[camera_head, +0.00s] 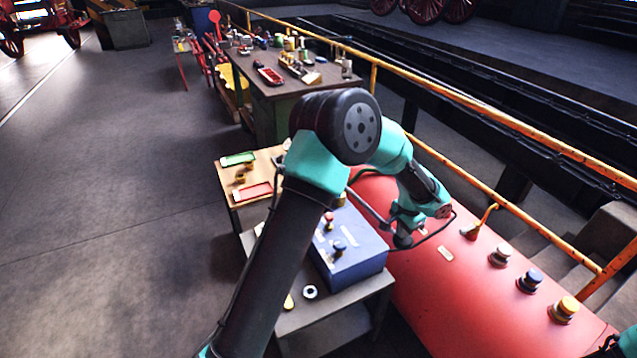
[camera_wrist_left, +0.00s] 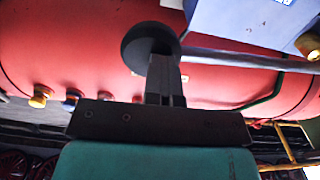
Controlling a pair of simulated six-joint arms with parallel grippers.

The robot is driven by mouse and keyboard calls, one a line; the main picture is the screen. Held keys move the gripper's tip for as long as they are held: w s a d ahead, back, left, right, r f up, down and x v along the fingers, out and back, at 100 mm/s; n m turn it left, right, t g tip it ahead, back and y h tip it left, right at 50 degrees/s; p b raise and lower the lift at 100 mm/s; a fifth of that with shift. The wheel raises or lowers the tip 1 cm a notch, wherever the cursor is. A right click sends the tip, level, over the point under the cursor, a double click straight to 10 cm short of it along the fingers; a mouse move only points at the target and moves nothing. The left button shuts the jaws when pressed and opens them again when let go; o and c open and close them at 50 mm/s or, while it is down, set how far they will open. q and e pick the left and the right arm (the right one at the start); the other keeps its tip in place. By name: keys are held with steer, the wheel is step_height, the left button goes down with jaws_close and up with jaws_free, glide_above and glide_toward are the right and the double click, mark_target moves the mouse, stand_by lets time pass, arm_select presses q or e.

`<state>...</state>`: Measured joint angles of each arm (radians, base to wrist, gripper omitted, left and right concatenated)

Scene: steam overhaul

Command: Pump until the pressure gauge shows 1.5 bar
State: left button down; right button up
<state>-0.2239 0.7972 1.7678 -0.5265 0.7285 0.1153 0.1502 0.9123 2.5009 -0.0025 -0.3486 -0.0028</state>
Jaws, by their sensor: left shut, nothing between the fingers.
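A grey pump lever (camera_head: 371,211) with a dark ball knob (camera_head: 403,241) at its end reaches over the red tank (camera_head: 440,300) in the head view. My left gripper (camera_head: 405,222) is at the knob. In the left wrist view, the shut fingers (camera_wrist_left: 165,72) overlap the black knob (camera_wrist_left: 146,40), and the grey rod (camera_wrist_left: 245,62) runs right from it. Nothing is between the fingers; whether they touch the knob I cannot tell. I cannot make out a pressure gauge or its reading. My right gripper is not in view.
A blue box (camera_head: 350,262) with red and dark knobs stands on a grey bench left of the tank. Several coloured caps, one yellow (camera_head: 566,308), top the tank. A yellow railing (camera_head: 500,105) runs behind. A workbench (camera_head: 270,90) with small parts stands further back.

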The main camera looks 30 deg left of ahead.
arm_select(q)
steer(key=shift+f, duration=4.4)
step_height(320, 180, up, 17)
steer(key=shift+f, duration=0.2)
steer(key=shift+f, duration=1)
steer(key=shift+f, duration=7.35)
step_height(320, 180, up, 17)
steer(key=shift+f, duration=0.15)
